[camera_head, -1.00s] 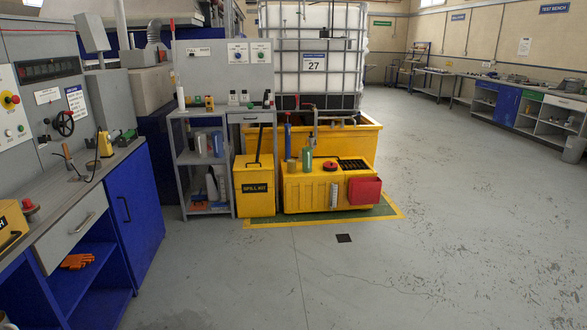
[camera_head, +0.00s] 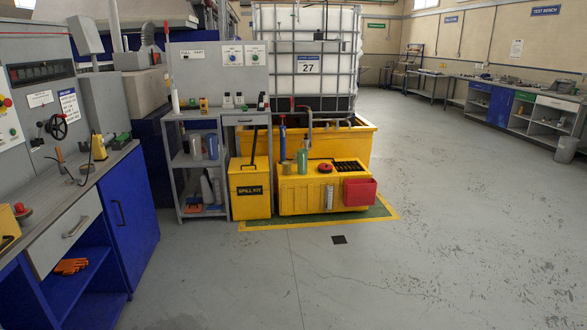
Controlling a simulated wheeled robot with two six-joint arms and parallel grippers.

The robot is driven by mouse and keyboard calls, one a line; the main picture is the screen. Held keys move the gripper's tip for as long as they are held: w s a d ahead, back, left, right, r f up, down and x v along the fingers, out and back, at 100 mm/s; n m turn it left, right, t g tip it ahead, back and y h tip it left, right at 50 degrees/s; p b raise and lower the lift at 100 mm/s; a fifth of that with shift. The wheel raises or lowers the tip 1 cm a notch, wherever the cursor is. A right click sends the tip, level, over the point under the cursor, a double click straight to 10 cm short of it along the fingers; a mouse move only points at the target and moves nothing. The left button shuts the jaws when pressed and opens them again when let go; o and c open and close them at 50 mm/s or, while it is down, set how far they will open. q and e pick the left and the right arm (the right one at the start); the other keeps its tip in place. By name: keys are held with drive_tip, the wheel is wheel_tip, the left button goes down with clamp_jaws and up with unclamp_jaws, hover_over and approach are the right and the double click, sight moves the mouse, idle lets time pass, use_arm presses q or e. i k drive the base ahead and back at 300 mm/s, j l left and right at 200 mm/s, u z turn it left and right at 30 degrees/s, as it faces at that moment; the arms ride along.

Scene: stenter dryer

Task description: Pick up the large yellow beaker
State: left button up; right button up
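A yellow beaker-like vessel (camera_head: 99,147) stands upright on the grey worktop (camera_head: 128,152) at the left, near the worktop's back right part. It is small in view, so I cannot be sure that it is the large yellow beaker. Neither of my grippers shows in the head view.
A blue cabinet (camera_head: 130,212) supports the worktop. A handled tool (camera_head: 66,166) stands left of the vessel. A yellow spill kit bin (camera_head: 249,189), a yellow bunded box (camera_head: 300,192) and a grey shelf (camera_head: 202,165) stand ahead. The floor (camera_head: 400,260) at centre and right is clear.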

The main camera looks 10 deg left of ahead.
sight(286, 165)
drive_tip(key=i+z, duration=0.15)
drive_tip(key=i, duration=0.85)
drive_tip(key=i+l, duration=0.15)
drive_tip(key=i, duration=3.5)
drive_tip(key=j+u, duration=0.05)
drive_tip(key=j, duration=0.1)
